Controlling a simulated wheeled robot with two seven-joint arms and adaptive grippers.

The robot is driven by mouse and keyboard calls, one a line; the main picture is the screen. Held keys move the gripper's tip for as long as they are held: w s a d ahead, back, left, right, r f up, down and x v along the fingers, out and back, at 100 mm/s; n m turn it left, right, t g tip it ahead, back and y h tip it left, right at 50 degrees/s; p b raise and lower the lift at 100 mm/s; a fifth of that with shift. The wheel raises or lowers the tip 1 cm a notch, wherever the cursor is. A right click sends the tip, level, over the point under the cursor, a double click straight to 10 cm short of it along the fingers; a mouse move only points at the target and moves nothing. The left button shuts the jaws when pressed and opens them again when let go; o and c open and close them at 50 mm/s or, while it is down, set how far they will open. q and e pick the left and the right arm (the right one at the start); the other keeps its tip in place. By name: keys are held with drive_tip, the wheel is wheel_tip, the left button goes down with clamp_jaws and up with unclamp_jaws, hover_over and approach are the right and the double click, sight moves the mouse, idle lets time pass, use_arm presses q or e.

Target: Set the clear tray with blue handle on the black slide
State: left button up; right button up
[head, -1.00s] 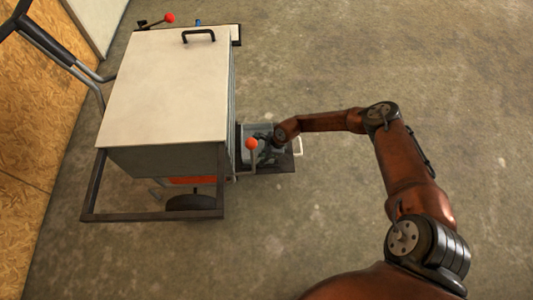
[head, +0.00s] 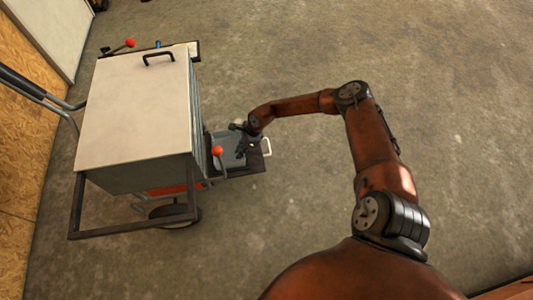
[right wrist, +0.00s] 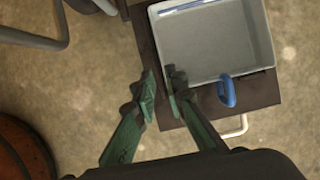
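The clear tray (right wrist: 212,45), greyish and shallow, lies flat on the black slide (right wrist: 262,88) as far as the right wrist view shows. Its blue handle (right wrist: 227,91) is on the near wall. In the head view the tray (head: 226,152) sits on the slide (head: 252,163) at the cart's right side, partly hidden by my right gripper (head: 243,143). In the right wrist view my right gripper (right wrist: 163,92) is open, with green fingers apart and nothing between them. Its right finger overlaps the tray's near left corner in the picture; contact is unclear. My left gripper is not in view.
A pale-topped cart (head: 135,110) with a dark frame stands at left. A red-knobbed lever (head: 217,151) rises close to the tray. A white loop handle (head: 266,147) is at the slide's outer end. The concrete floor to the right is clear.

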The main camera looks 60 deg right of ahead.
drive_tip(key=s+a+f+m+t+y, duration=0.15)
drive_tip(key=s+a+m, duration=0.35)
drive_tip(key=a, duration=0.5)
drive_tip(key=s+a+f+m+t+y, duration=0.15)
drive_tip(key=s+a+m, duration=0.35)
drive_tip(key=a, duration=0.6)
drive_tip(key=s+a+f+m+t+y, duration=0.1)
drive_tip(key=s+a+m+t+y, duration=0.15)
drive_tip(key=a+m, duration=0.6)
drive_tip(key=s+d+m+g+h, duration=0.1)
drive_tip(key=s+m+h, duration=0.1)
drive_tip(key=s+m, duration=1)
drive_tip(key=s+d+f+m+g+h, duration=0.1)
drive_tip(key=s+d+m+g+h, duration=0.1)
drive_tip(key=s+m, duration=1.1)
drive_tip(key=shift+s+f+h, duration=0.15)
drive_tip(key=shift+s+h, duration=0.4)
drive_tip(key=shift+s, duration=0.45)
drive_tip(key=shift+g, duration=0.25)
